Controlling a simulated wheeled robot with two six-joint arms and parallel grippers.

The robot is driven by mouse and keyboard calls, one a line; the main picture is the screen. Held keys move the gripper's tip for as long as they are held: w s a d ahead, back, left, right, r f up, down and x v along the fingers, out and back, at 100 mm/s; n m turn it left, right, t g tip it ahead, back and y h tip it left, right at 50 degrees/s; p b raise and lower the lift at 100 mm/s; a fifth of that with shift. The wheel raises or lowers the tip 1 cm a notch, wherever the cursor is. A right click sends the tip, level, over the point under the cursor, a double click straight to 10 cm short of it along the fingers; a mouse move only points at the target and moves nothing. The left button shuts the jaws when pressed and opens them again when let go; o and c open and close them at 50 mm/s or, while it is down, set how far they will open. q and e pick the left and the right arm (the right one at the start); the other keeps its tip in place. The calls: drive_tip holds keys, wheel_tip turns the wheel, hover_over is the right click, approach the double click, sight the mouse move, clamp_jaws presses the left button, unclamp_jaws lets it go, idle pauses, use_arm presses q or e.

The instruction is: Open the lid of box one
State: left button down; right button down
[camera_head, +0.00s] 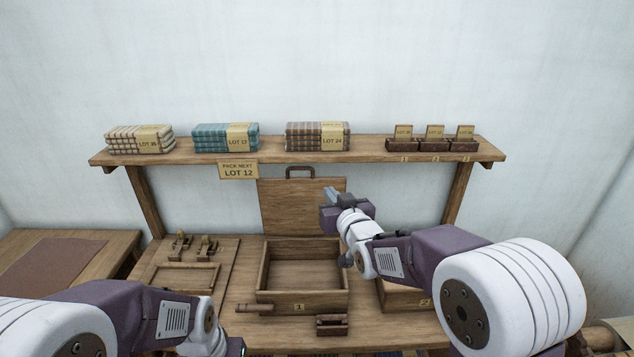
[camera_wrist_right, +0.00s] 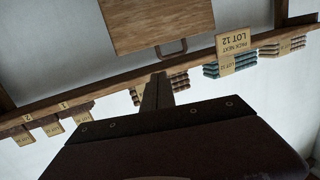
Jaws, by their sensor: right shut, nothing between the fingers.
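Box one (camera_head: 275,298), a wooden box with a "1" tag on its front, stands in the middle of the bench. Its inside shows and looks empty. Its lid (camera_head: 285,205) stands upright at the box's back edge, with a dark handle (camera_head: 300,168) on top. The lid (camera_wrist_right: 160,22) and handle (camera_wrist_right: 172,50) also show upside down in the right wrist view. My right gripper (camera_head: 329,194) is shut and empty, in front of the lid's upper right part in the head view. Its closed fingers (camera_wrist_right: 157,92) show in the wrist view. My left gripper is mostly cut off at the bottom.
A shelf (camera_head: 380,153) above the bench holds folded cloth stacks and small card holders. A "LOT 12" sign (camera_head: 238,171) hangs from it. Box two (camera_head: 405,297) is partly behind my right arm. A wooden tray (camera_head: 187,278) lies left; a dark wooden piece (camera_head: 332,325) lies in front.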

sight(313, 171)
drive_tip(key=p+x, duration=0.3)
drive_tip(key=x, duration=0.9)
drive_tip(key=shift+w+p, duration=0.3)
drive_tip(key=shift+w, duration=0.05)
drive_tip(key=shift+w+a+f, duration=0.15)
drive_tip(key=shift+w+a, duration=0.1)
drive_tip(key=shift+w, duration=0.15)
